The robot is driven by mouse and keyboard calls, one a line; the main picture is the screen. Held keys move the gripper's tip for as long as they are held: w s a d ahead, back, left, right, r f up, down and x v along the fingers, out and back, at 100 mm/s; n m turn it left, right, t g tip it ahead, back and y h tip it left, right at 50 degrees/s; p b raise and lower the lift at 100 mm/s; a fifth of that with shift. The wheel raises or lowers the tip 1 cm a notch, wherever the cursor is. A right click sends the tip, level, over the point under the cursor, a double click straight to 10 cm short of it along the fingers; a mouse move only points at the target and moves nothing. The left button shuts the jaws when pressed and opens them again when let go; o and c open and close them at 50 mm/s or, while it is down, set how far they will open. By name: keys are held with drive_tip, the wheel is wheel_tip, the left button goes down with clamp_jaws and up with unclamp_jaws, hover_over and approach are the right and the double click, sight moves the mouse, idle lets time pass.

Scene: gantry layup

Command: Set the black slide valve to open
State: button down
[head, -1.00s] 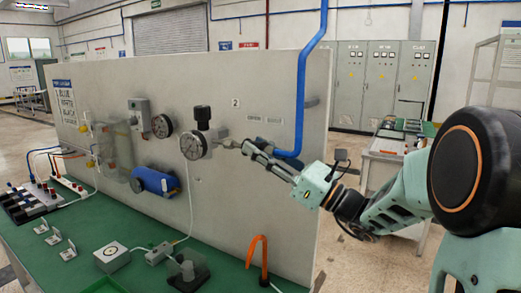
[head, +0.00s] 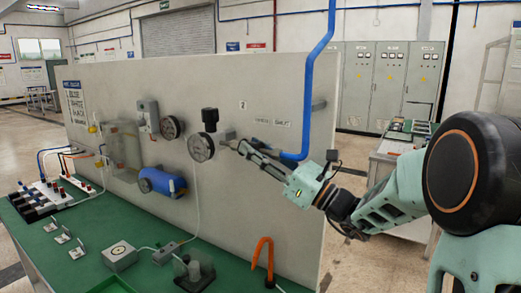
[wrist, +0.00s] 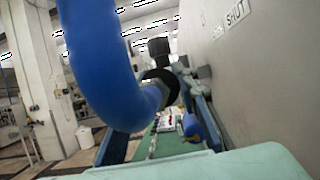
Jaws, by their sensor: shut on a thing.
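In the wrist view the fingers (wrist: 165,130) reach forward along the panel, with the labels, one reading SHUT (wrist: 237,13), above right. A small grey fitting (head: 229,136) sits between gauge and fingertips. I cannot read the valve's position.
A blue pipe (head: 327,80) bends down close behind my gripper and fills the left of the wrist view (wrist: 95,60). An orange hook (head: 262,252) stands on the green bench (head: 220,265) below. A blue cylinder (head: 160,181) is farther left.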

drive_tip(key=c, duration=1.6)
unclamp_jaws()
drive_tip(key=shift+w+a, duration=0.1)
drive_tip(key=shift+a, duration=0.1)
drive_tip(key=shift+d, duration=0.1)
drive_tip(key=v, duration=1.2)
